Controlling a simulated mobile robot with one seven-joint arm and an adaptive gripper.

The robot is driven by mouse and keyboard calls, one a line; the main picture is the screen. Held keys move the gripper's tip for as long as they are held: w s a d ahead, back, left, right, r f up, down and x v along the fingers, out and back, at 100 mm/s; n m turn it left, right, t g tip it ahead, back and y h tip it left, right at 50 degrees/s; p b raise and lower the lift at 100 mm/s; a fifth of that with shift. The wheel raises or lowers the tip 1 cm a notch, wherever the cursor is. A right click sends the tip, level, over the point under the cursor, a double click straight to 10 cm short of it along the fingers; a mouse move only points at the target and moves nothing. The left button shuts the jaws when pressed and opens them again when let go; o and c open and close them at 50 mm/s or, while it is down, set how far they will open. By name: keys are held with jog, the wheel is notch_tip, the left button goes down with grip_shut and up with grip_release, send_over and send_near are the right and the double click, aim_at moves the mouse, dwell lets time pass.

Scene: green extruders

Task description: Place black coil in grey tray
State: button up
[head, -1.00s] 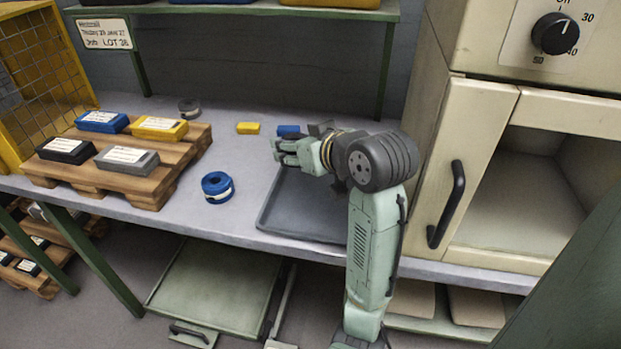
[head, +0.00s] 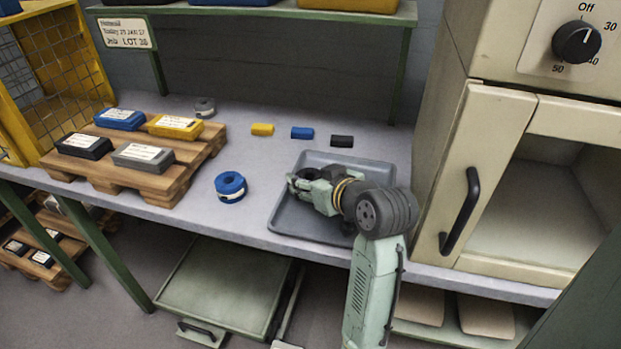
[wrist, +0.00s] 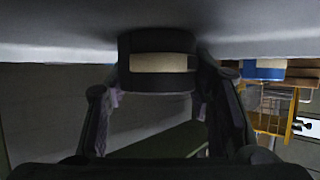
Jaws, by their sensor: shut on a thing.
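The black coil (wrist: 158,80), with a beige label band, sits between the two fingers of my gripper (wrist: 157,98) in the wrist view. The fingers are shut on its sides. In the head view my gripper (head: 300,186) is low over the left part of the grey tray (head: 284,222), and the coil is mostly hidden there. The wrist view is upside down, and the coil is close to the grey surface at its top. I cannot tell whether it touches.
A blue coil (head: 230,187) stands left of the tray. A wooden pallet (head: 185,170) with several labelled boxes is further left. An oven (head: 492,180) stands right.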

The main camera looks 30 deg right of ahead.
jog(key=o, duration=0.9)
jog(key=shift+r, duration=0.15)
jog(key=v, duration=1.2)
jog(key=shift+a, duration=0.1)
